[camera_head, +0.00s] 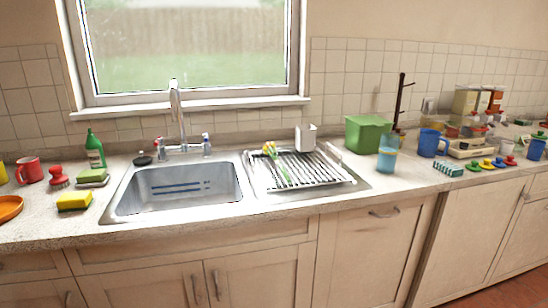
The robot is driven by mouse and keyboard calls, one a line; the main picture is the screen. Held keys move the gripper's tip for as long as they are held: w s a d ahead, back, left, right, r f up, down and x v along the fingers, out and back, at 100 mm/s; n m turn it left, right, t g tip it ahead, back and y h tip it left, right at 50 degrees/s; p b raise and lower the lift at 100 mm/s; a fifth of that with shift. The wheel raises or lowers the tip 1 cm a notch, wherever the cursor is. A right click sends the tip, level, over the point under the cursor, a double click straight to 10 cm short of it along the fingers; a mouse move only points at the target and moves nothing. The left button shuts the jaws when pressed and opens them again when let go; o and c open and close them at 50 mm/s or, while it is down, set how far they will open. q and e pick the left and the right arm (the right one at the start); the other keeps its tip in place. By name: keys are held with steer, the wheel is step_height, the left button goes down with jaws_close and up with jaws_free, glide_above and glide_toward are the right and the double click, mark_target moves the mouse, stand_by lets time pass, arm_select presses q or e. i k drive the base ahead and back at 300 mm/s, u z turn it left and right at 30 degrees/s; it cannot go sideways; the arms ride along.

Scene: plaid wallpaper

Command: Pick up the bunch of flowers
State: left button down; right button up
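A small yellow and green thing (271,151) that looks like the bunch of flowers lies on the dish rack, near its back left corner. Its yellow heads point to the back and a thin green stem runs forward over the bars. It is too small to make out single blooms. The dish rack (335,178) sits on the drainboard right of the sink. Neither of my grippers shows in the head view.
The steel sink (178,203) is left of the rack, with a tall faucet (177,115) behind it. A white holder (305,138) stands at the rack's back. A green bin (368,134) and blue cup (387,160) stand to its right. The counter's front edge is clear.

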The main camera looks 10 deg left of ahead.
mark_target(269, 149)
steer(key=z, duration=0.8)
steer(key=i, duration=0.95)
steer(key=u, duration=0.05)
